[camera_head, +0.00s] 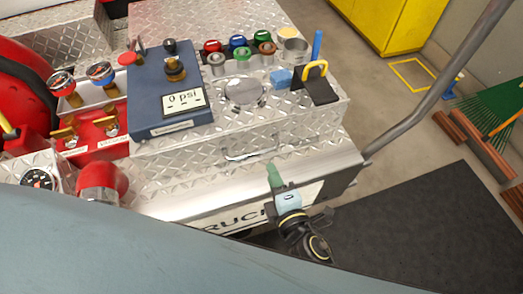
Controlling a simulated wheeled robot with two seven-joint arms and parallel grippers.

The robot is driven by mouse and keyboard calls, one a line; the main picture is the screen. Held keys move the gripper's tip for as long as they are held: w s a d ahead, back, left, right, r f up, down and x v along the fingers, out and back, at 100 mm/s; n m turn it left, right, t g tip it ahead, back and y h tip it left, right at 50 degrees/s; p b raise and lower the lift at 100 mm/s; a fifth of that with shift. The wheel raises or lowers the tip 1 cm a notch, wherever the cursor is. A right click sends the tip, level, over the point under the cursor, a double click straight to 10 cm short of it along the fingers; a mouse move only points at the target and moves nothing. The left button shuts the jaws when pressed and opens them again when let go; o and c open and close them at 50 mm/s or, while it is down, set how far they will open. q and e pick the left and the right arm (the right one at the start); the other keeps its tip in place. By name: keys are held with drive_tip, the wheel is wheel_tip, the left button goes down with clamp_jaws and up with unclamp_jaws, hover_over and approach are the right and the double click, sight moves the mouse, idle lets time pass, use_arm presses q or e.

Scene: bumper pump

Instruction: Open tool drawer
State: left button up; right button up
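The tool drawer is a diamond-plate metal front (205,160) on the truck's rear bumper, below the top deck. A thin metal handle (250,152) runs across it, and the drawer front appears flush with the bumper. My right gripper (275,176) is just below and right of the handle, in front of the bumper's smooth edge. Its greenish fingers point up toward the handle and look apart from it. The gap between the fingers cannot be made out. My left gripper is not in view.
A blue pump panel (168,110) reading 0 psi, colored caps (238,41) and a black-and-yellow tool (318,82) stand on the deck. A grey rail (440,85) rises at right. Red fittings (103,182) are at left. A dark mat (420,235) covers open floor.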

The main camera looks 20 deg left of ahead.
sight(261, 151)
drive_tip(key=b+x, duration=0.1)
drive_tip(key=x, duration=0.8)
drive_tip(key=shift+w+a+f, duration=0.1)
drive_tip(key=shift+w+a, duration=0.05)
drive_tip(key=shift+w, duration=0.1)
drive_tip(key=shift+c, duration=0.4)
clamp_jaws()
